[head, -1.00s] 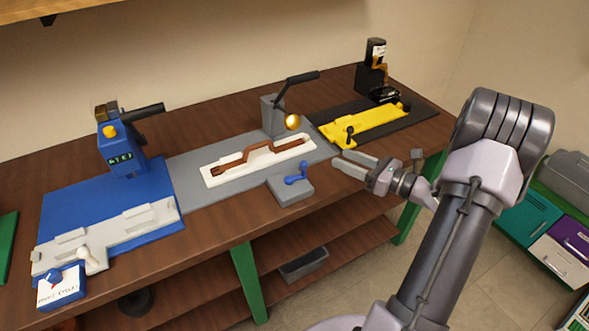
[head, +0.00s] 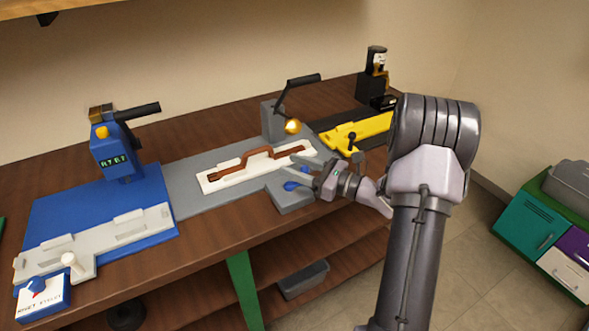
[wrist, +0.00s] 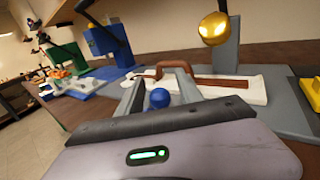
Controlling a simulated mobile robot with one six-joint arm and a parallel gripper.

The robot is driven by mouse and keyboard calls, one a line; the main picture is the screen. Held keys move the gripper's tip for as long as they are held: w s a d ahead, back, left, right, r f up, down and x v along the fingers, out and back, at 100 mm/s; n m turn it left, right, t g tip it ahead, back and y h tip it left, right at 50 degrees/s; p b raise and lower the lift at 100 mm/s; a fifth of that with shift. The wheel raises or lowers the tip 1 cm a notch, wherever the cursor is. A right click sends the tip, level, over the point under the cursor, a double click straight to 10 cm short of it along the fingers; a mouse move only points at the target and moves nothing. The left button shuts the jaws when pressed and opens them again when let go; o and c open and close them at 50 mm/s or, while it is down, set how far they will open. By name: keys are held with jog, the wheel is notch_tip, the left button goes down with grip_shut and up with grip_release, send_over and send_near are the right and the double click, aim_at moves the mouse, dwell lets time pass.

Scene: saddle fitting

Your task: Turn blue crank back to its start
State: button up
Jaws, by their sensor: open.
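The blue crank (head: 291,186) sits on a grey block at the front edge of the grey fixture, partly hidden by my gripper in the head view. In the wrist view its round blue knob (wrist: 159,98) shows between my two fingers. My gripper (head: 290,168) is open and reaches in from the right, over the crank. The wrist view shows my gripper (wrist: 158,70) with a finger on each side of the knob. I cannot tell whether either finger touches it.
A white holder (head: 210,186) with a brown strap (head: 262,151) lies just behind the crank. A grey post with a black lever (head: 302,80) and a gold ball (head: 293,127) stands beyond. A blue press (head: 112,155) stands left, a yellow fixture (head: 370,127) right.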

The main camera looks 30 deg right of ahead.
jog(key=shift+c, duration=0.2)
grip_shut()
jog(key=shift+h, duration=0.3)
